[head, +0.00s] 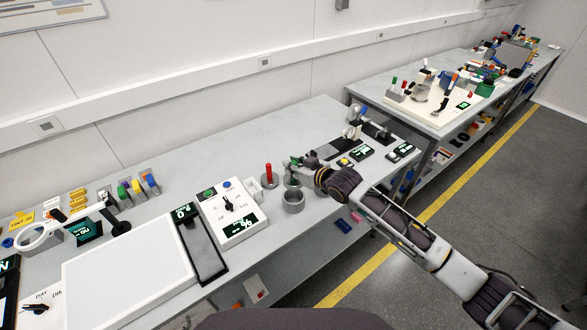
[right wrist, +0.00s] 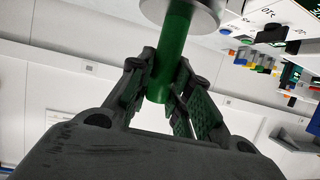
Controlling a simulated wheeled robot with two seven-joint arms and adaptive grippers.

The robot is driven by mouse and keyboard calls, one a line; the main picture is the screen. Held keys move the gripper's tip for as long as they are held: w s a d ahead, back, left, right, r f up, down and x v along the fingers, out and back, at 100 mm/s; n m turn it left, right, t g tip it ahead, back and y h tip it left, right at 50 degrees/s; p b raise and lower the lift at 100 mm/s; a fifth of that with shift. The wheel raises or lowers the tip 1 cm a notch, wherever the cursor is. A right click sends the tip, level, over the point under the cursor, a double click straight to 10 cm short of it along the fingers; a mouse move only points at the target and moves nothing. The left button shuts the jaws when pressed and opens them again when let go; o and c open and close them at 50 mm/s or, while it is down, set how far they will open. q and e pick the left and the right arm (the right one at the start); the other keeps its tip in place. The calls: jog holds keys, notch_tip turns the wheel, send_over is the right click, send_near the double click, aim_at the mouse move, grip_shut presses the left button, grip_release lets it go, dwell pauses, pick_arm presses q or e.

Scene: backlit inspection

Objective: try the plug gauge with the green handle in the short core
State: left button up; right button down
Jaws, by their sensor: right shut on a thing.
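My right gripper (head: 294,164) is shut on the green handle of the plug gauge; it also shows in the right wrist view (right wrist: 163,88). The green handle (right wrist: 175,48) lies between the two fingers. A wide grey metal end (right wrist: 180,12) is fixed beyond it, cut off by the frame's edge. In the head view a grey round part (head: 291,182) shows under the gripper, just above a grey ring-shaped core (head: 293,203) standing on the bench. I cannot tell whether the gauge touches or enters the core. My left gripper is not in view.
A red-handled gauge (head: 269,174) stands close left of the core, near a white block (head: 254,189). A white panel with a dial (head: 233,208) lies further left. Black devices (head: 362,152) lie to the right. The bench's front edge is close to the core.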

jog(key=shift+r, duration=0.8)
